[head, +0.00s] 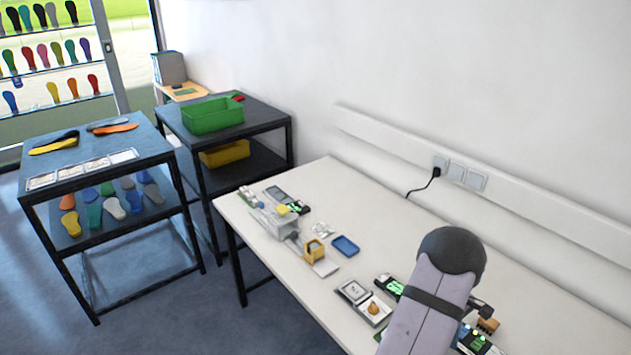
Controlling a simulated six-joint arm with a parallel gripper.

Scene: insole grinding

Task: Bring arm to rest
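My arm shows at the lower right as a pale link with a dark round joint, above the white table (375,222). I cannot make out my gripper; the arm and the picture's edge may hide it. A yellow-and-black insole pair (55,144) and an orange-and-grey insole pair (113,128) lie on top of the dark rack (85,200) at the left. Several coloured insoles (115,208) lie on its lower shelf. A small grinding-like machine (275,222) stands at the white table's left end.
A blue tray (345,245), a small scale-like device (372,308) and electronic boards (478,342) lie on the white table near my arm. A green bin (213,116) stands on the second rack, a yellow bin (225,154) below. A black cable (420,188) runs from a wall socket.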

